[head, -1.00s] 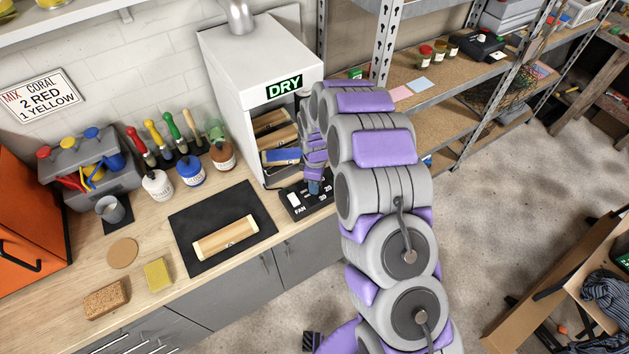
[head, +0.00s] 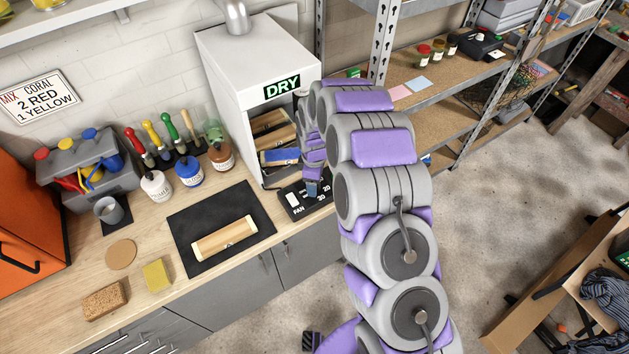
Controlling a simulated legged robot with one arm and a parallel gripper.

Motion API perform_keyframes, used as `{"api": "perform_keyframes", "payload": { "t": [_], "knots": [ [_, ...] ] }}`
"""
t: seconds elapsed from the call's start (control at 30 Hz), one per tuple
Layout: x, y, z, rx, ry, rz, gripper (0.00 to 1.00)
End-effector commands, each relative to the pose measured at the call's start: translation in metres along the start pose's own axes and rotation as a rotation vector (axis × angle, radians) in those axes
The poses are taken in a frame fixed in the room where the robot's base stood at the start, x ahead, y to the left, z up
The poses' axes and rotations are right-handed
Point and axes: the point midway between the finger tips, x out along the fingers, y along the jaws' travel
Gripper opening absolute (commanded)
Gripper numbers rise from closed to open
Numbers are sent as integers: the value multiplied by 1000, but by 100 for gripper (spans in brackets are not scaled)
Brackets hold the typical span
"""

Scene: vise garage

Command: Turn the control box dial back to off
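The black control box (head: 296,203) sits on the bench in front of the white drying cabinet (head: 240,75). It bears a white FAN switch and white numbers, of which 20 and 30 can be partly read. My gripper (head: 312,188) points down over the middle of the box, where the dial would be. The fingers hide the dial, so its setting cannot be read. The gripper is small here, and I cannot tell whether its fingers are closed on the dial or only near it.
A wooden block (head: 224,239) lies on a black mat (head: 190,262) left of the box. The cabinet, with a green DRY sign (head: 282,87), holds several blocks. Paint jars (head: 189,172) stand behind the mat. A metal shelf (head: 440,85) stands to the right.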

Motion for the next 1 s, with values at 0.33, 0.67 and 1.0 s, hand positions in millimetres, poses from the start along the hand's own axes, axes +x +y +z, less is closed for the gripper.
{"api": "perform_keyframes", "payload": {
  "t": [0.33,0.67,1.0],
  "knots": [
    [-65,2,0,0,3,5,64],
    [-134,2,0,0,2,3,64],
    [-169,2,0,1,2,1,64]
  ]
}}
